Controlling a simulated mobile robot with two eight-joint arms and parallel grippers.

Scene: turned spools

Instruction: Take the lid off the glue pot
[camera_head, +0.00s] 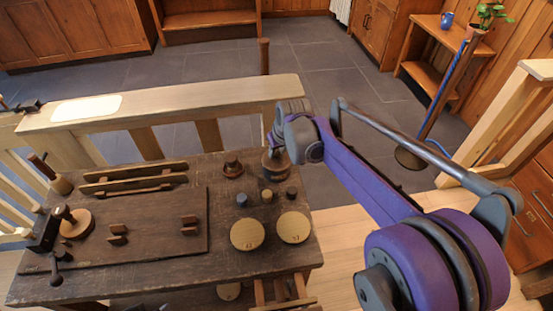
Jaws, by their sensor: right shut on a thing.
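My right gripper (277,139), on the purple arm, points down at the back right of the dark workbench. It is shut on what looks like the lid of the glue pot (276,168), a brownish round pot right under it. The fingers and wrist hide most of the lid, and I cannot tell whether it touches the pot's rim. My left gripper is not in view.
A dark knobbed round piece (233,168) stands left of the pot. Small pegs and two pale discs (247,234) lie in front. A board (150,231) with wooden blocks fills the bench's left. A pale rail (170,103) runs behind.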

